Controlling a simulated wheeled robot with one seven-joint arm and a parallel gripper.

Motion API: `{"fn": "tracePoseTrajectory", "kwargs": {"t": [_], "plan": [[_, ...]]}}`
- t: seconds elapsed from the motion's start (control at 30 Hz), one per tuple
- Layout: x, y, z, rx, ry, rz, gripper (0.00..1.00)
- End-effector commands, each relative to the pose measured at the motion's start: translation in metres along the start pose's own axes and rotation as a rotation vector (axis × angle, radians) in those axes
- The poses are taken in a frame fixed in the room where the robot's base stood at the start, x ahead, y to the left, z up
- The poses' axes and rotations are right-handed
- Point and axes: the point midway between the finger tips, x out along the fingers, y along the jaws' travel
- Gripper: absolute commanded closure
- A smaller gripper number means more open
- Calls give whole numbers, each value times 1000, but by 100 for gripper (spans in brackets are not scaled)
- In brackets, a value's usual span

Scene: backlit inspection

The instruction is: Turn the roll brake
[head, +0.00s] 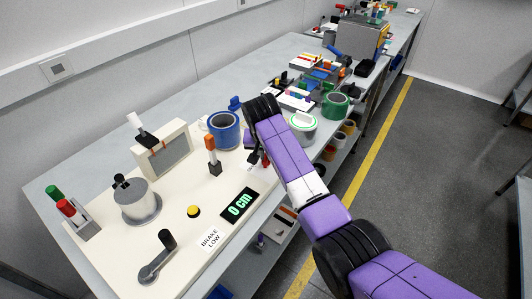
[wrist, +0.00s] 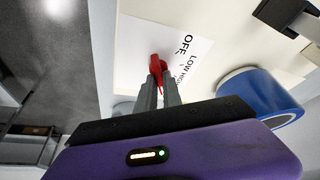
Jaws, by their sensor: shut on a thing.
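The roll brake is a small red knob (wrist: 157,63) on a white label plate (wrist: 135,52) marked OFF, LOW and HIGH. My gripper (wrist: 164,78) is shut on this knob, with a grey finger on each side. In the head view a bit of red knob (head: 265,161) shows beside my dark fingers (head: 255,158), at the right end of the cream panel. My arm hides part of this spot. Which mark the knob points to is hard to tell. A white sign (head: 210,240) on the panel reads BRAKE LOW.
A blue roll (head: 224,130) stands close behind my gripper; it also shows in the wrist view (wrist: 250,90). An orange-topped lever (head: 211,150) rises to the left. A display (head: 238,205) reads 0 cm. A yellow button (head: 193,211) and a black crank (head: 158,258) are further left.

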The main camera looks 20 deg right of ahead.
Motion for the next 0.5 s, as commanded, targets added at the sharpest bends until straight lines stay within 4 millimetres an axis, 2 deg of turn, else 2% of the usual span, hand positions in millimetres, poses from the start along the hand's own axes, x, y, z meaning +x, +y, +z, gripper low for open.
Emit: {"fn": "tracePoseTrajectory", "kwargs": {"t": [0.43,0.47,0.5], "plan": [[-1,0,-1,12,2,4,100],[-1,0,-1,12,2,4,88],[-1,0,-1,11,2,4,80]]}}
